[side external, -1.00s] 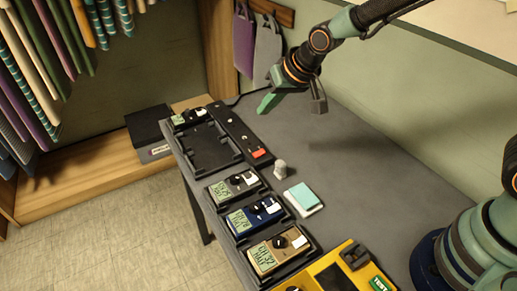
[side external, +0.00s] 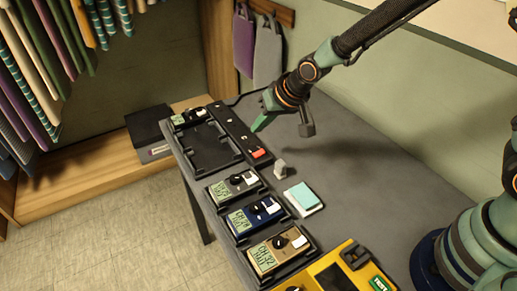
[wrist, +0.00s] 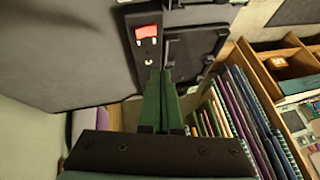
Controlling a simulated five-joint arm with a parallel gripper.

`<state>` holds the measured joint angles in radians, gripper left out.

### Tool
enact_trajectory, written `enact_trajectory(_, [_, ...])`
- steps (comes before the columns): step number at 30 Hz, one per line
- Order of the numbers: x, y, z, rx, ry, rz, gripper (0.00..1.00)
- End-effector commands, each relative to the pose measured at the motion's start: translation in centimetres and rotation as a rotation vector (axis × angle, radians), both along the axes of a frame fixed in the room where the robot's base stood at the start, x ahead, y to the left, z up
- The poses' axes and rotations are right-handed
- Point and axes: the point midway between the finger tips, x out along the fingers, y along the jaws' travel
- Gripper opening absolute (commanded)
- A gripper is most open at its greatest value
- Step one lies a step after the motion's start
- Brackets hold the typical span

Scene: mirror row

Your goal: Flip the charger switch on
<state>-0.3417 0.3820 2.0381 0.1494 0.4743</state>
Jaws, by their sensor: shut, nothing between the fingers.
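The charger (side external: 238,132) is a long black strip on the table's left part, beside an empty black cradle (side external: 206,152). Its red switch (side external: 258,154) sits at the end nearer the camera. In the wrist view the red switch (wrist: 147,31) shows at the top, with the charger strip (wrist: 146,50) running down toward my fingers. My green gripper (side external: 256,127) is shut and empty, pointing down above the charger, a short way beyond the switch. In the wrist view the closed fingertips (wrist: 161,75) cover part of the strip. I cannot tell whether they touch it.
Devices with small screens stand in a row of cradles: a grey one (side external: 234,185), a blue one (side external: 254,214) and a tan one (side external: 278,250). A small grey piece (side external: 281,169) and a pale blue pad (side external: 304,197) lie nearby.

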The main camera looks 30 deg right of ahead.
Motion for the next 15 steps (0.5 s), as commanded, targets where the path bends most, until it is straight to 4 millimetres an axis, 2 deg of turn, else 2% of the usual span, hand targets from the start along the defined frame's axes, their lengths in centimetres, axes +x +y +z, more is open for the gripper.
enact_trajectory(7, [0.0, -0.5, -3.3, -0.005, 0.002, -0.003, 0.00])
enact_trajectory(15, [0.0, -0.7, -5.0, -0.006, -0.002, -0.004, 0.00])
